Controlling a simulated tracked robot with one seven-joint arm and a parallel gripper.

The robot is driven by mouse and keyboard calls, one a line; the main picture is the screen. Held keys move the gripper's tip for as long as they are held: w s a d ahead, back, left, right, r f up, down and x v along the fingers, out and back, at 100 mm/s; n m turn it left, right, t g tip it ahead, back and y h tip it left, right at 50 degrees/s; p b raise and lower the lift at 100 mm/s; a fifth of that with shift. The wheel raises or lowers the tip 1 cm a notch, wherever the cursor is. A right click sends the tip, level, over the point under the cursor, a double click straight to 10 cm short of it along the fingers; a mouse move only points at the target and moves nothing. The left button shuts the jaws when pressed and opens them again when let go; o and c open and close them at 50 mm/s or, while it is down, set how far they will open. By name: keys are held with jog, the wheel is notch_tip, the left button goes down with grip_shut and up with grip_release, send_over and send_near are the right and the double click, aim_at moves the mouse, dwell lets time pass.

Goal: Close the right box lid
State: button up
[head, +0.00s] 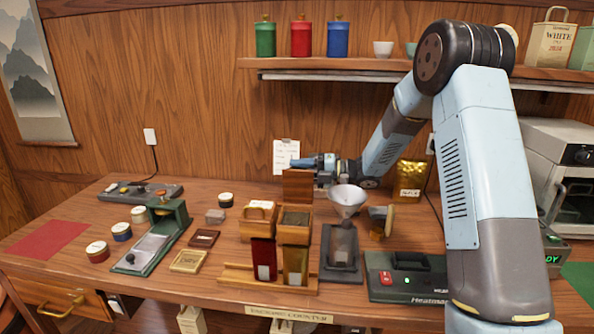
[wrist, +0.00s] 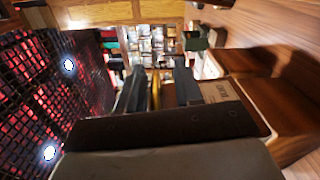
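The right wooden box (head: 294,234) stands near the middle of the counter. Its lid (head: 297,187) is raised upright at the back, and dark contents show in the open top. The left wooden box (head: 257,229) stands beside it, with a pale label on top. My gripper (head: 297,163) is at the upper edge of the raised lid, with its fingers pointing left. In the wrist view its two dark fingers (wrist: 158,90) stand apart with a gap between them. I cannot tell whether they touch the lid.
A white funnel (head: 347,198) stands close to the right of the box. A red pouch (head: 263,257) and a gold pouch (head: 295,264) stand in front of the boxes. A black heat-sealing machine (head: 408,279) is at the front right. The wall shelf (head: 330,64) is above.

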jog(key=shift+r, duration=0.15)
jog(key=shift+r, duration=0.25)
jog(key=o, duration=0.5)
jog(key=s+r, duration=0.1)
jog(key=r, duration=0.3)
jog(key=s+d+r, duration=0.1)
jog(key=r, duration=0.1)
jog(key=shift+s+r, duration=0.3)
jog(key=s+r, duration=0.2)
jog(key=shift+s+d+r, duration=0.3)
jog(key=shift+s+d, duration=0.05)
jog(key=shift+s, duration=0.05)
jog(key=c, duration=0.5)
jog(key=s+d+r, duration=0.2)
jog(key=s+r, duration=0.1)
jog(key=s, duration=0.5)
jog(key=shift+d, duration=0.2)
